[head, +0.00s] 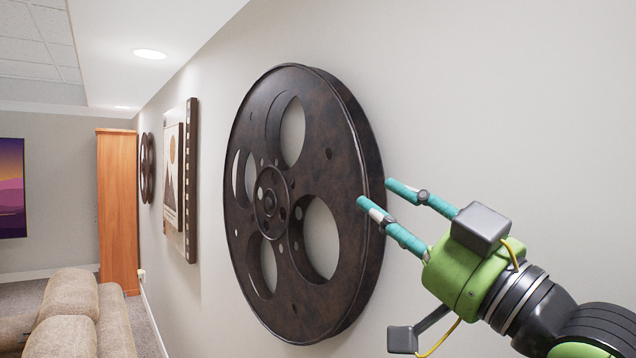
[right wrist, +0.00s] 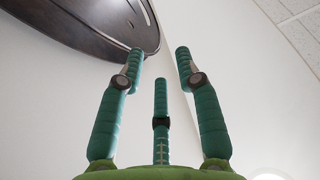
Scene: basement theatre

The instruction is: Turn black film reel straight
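The black film reel (head: 345,150) is a large dark brown-black disc with round cut-outs. It hangs on the light wall in the middle of the head view. My right gripper (head: 377,193) is at the reel's right rim, with its teal fingers spread. One fingertip overlaps the rim's front edge in the picture and another is just right of the rim. I cannot tell whether they touch. In the right wrist view the reel (right wrist: 90,22) is at the upper left, and the gripper (right wrist: 160,58) is open with nothing between its fingers. My left gripper is not in view.
A framed mountain picture (head: 173,180) and a smaller reel (head: 147,167) hang farther along the wall. A tall wooden cabinet (head: 118,210) stands beyond. A brown sofa (head: 70,315) is at the lower left. The wall right of the reel is bare.

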